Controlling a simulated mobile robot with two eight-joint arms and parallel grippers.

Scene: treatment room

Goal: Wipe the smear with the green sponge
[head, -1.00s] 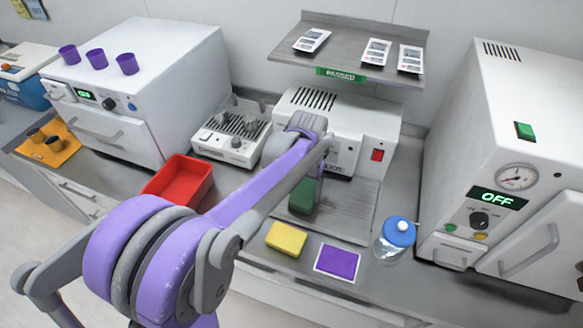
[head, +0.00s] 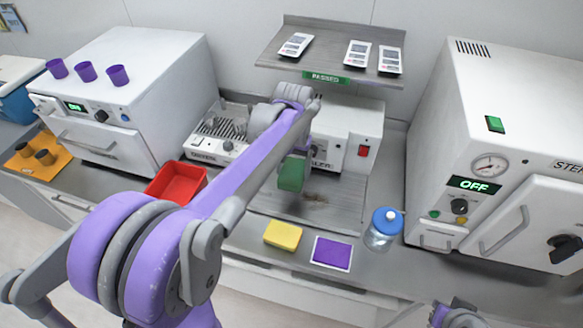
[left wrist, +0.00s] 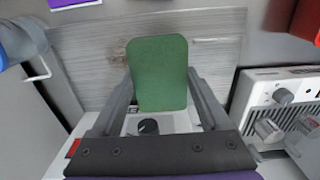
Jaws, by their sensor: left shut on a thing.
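My left gripper (head: 296,155) is shut on the green sponge (head: 291,174); the arm partly hides its fingers in the head view. In the left wrist view the sponge (left wrist: 158,75) sits between the two fingers (left wrist: 160,100). The brown smear (head: 315,197) lies on the grey metal plate (head: 335,215) in front of the white sealer, just right of and below the sponge in the head view. The sponge appears raised off the plate.
A yellow sponge (head: 283,235), a purple pad (head: 331,253) and a blue-lidded jar (head: 384,229) stand along the counter's front. A red bin (head: 176,182) is left of the plate. A shelf (head: 330,58) overhangs the sealer (head: 345,125). A white steriliser (head: 490,140) stands right.

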